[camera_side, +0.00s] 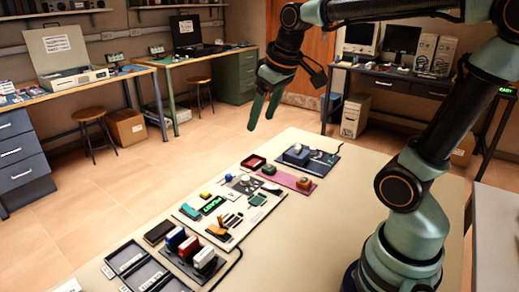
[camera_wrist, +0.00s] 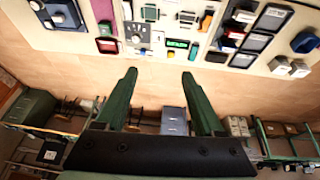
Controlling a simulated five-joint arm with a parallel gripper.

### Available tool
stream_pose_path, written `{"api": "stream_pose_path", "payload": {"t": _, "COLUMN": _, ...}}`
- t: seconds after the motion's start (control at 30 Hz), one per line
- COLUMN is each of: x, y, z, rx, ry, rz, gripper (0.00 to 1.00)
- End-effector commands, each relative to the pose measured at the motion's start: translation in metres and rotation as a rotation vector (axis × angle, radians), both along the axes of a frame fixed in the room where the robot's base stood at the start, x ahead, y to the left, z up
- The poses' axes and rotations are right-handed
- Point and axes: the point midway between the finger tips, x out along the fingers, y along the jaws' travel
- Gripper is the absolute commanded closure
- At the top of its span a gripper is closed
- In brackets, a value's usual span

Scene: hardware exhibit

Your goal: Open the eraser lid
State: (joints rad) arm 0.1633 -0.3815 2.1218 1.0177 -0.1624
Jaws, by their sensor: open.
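I cannot tell for sure which item is the eraser or its lid. One candidate is a small closed black box (camera_side: 160,232) at the table's left edge in the side view; it shows at the table edge in the wrist view (camera_wrist: 216,57). Another is a blue-grey device (camera_side: 296,154) on a dark mat at the far end, partly visible at upper left in the wrist view (camera_wrist: 62,14). My gripper (camera_side: 263,108) is raised beyond the table's far left edge, apart from everything. Its two green fingers are spread and empty in the wrist view (camera_wrist: 159,73).
A pale board (camera_side: 232,212) with small parts and a green display lies mid-table. A red tray (camera_side: 253,162), a pink mat (camera_side: 290,181), several upright cartridges (camera_side: 190,247) and dark trays (camera_side: 133,262) flank it. The table's right side is bare. Desks stand behind.

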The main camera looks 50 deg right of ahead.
Motion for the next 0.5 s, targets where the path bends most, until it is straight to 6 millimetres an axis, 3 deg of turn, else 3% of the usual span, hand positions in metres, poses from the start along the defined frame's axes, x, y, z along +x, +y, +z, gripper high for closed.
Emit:
{"api": "stream_pose_path", "payload": {"t": 0.27, "x": 0.055, "y": -0.081, "z": 0.003, "rx": -0.023, "ry": 0.122, "rz": -0.015, "gripper": 0.30}}
{"api": "stream_pose_path", "payload": {"t": 0.5, "x": 0.085, "y": -0.163, "z": -0.019, "rx": -0.015, "ry": 0.220, "rz": -0.016, "gripper": 0.30}}
